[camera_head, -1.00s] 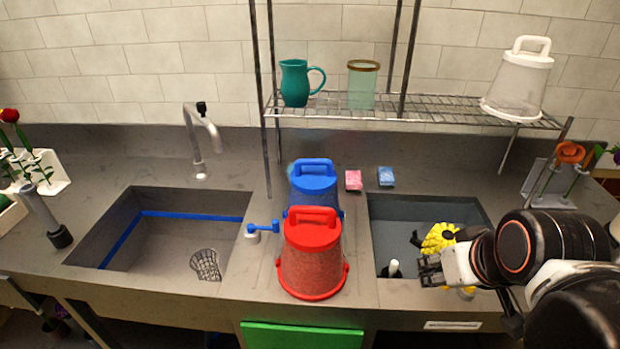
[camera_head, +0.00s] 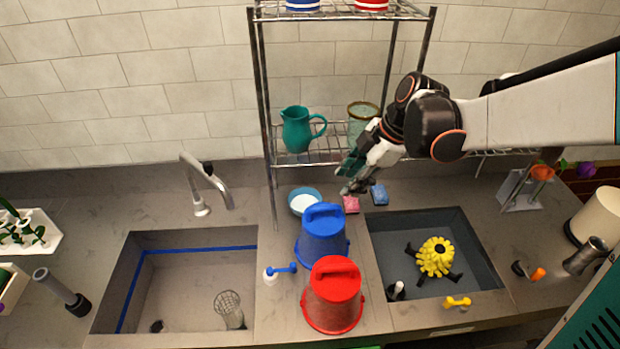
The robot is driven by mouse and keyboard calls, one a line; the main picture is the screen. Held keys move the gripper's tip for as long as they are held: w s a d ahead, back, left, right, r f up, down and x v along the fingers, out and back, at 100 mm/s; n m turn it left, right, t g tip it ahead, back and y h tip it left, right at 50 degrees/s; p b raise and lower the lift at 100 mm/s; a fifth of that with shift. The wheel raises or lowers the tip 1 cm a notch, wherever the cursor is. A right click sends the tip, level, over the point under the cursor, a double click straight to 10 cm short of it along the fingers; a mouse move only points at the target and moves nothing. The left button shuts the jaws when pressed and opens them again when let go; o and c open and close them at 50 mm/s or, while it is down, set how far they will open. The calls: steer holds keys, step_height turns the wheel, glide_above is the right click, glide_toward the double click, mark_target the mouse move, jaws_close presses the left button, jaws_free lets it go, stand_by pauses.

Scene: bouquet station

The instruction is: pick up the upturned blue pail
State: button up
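The upturned blue pail (camera_head: 322,240) stands on the counter strip between the two sinks, base up with a handle on top. An upturned red pail (camera_head: 333,298) stands just in front of it and hides part of its lower front. My gripper (camera_head: 347,178) is above the back of the counter, behind and a little right of the blue pail and apart from it. It hangs near the pink sponge, below the shelf. The fingers are small and dark here, and I cannot tell whether they are open or shut.
A pink sponge (camera_head: 351,204) and a blue sponge (camera_head: 379,194) lie behind the right sink. A blue-rimmed bowl (camera_head: 304,200) sits behind the blue pail. A teal pitcher (camera_head: 299,130) and a glass jar (camera_head: 362,117) stand on the wire shelf. A faucet (camera_head: 205,185) rises behind the left sink.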

mark_target(328, 206)
steer(key=b+x, duration=0.1)
steer(key=x, duration=0.6)
steer(key=shift+w+a+f, duration=0.1)
steer(key=shift+a+f, duration=0.15)
steer(key=shift+f, duration=0.05)
steer(key=shift+b+x, duration=0.7)
steer(key=shift+x, duration=2.4)
steer(key=shift+d, duration=0.2)
jaws_close()
